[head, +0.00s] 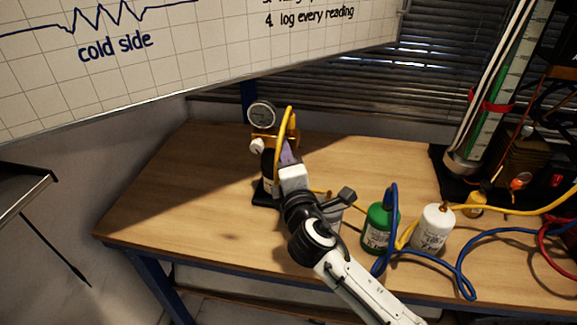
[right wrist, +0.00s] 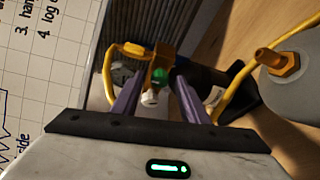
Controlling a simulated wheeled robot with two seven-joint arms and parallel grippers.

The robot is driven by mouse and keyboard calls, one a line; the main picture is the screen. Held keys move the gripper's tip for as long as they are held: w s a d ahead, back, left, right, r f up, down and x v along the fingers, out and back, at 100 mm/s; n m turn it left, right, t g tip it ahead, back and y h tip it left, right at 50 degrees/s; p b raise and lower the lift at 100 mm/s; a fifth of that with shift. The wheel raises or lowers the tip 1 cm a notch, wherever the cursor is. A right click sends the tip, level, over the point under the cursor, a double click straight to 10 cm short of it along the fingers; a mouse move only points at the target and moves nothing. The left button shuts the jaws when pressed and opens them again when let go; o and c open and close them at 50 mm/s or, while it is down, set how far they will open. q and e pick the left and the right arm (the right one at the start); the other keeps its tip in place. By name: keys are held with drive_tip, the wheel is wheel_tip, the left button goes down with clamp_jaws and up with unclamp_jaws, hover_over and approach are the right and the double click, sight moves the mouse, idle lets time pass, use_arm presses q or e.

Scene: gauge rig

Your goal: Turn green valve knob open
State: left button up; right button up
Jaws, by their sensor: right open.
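The green valve knob (right wrist: 160,76) shows in the right wrist view, small, on a brass-coloured fitting (right wrist: 162,62). It lies between the lines of my right gripper's two purple fingers (right wrist: 159,84). The fingers are apart, with a gap on both sides of the knob; I cannot tell whether it is fully between the tips. A white knob (right wrist: 150,98) sits just below it in this view. In the head view my right gripper (head: 287,152) reaches the rig beside the round gauge (head: 261,115) and hides the green knob. My left gripper is not in view.
A yellow hose (right wrist: 230,92) runs close by the fingers. A green bottle (head: 378,232) and a white bottle (head: 434,228) stand right of my arm, with blue and yellow hoses around them. The left part of the wooden table (head: 175,205) is clear.

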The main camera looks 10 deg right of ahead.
drive_tip(key=s, duration=0.9)
drive_tip(key=shift+s+d+r+b, duration=0.3)
drive_tip(key=shift+s+b, duration=0.05)
drive_tip(key=shift+s, duration=0.05)
